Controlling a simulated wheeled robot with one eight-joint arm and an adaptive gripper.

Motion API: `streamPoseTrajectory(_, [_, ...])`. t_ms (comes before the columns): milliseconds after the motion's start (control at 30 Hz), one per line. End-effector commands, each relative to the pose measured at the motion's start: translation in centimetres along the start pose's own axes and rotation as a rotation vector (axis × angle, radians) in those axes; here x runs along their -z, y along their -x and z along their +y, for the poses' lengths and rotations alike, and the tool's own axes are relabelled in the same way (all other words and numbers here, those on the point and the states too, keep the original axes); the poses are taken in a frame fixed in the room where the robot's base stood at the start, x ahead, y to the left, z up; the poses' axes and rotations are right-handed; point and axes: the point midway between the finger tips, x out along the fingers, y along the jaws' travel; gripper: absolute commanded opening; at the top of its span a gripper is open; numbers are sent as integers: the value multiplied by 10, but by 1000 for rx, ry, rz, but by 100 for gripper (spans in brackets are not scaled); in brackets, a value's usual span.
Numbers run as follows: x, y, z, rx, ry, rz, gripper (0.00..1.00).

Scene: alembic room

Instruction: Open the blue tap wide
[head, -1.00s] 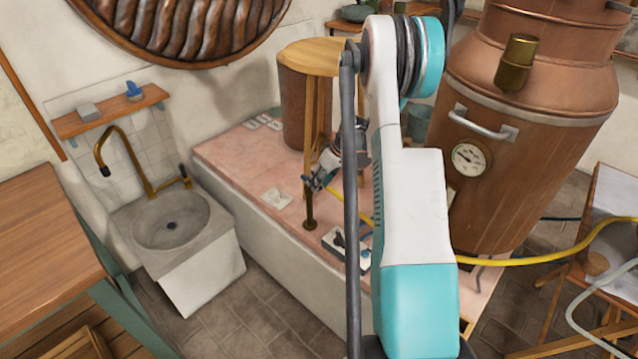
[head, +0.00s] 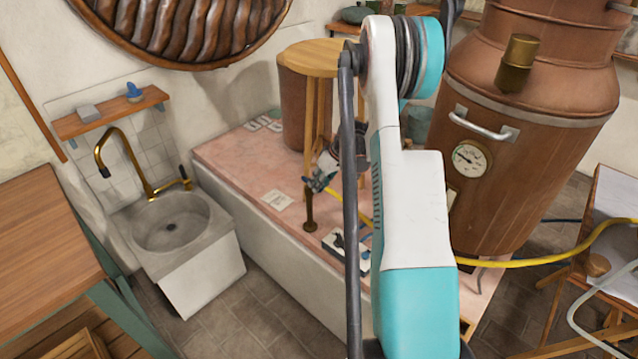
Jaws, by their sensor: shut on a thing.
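The blue tap (head: 309,212) shows as a brass post standing on the pink-topped bench, with a small bluish part at its top. My gripper (head: 316,182) is at the top of this post, shut on the tap. The fingers are small in view and overlap the tap's top, so the handle's exact angle is hard to tell. My own arm covers much of the middle of the view and hides part of the bench behind it.
A wooden stool (head: 318,55) stands on the bench (head: 235,160) close behind my gripper. A large copper still (head: 535,140) with a gauge is to the right. A yellow hose (head: 520,260) runs across. A stone sink (head: 150,262) with a brass faucet is at left.

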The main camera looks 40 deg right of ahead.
Motion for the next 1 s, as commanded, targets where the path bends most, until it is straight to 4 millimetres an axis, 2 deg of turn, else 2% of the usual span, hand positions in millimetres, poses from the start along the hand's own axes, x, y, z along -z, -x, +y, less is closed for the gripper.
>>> streamPoseTrajectory(433, [-1, -5, -17, -134, -322, 70, 0])
streamPoseTrajectory(1000, [9, -13, -37, -336, -809, 175, 0])
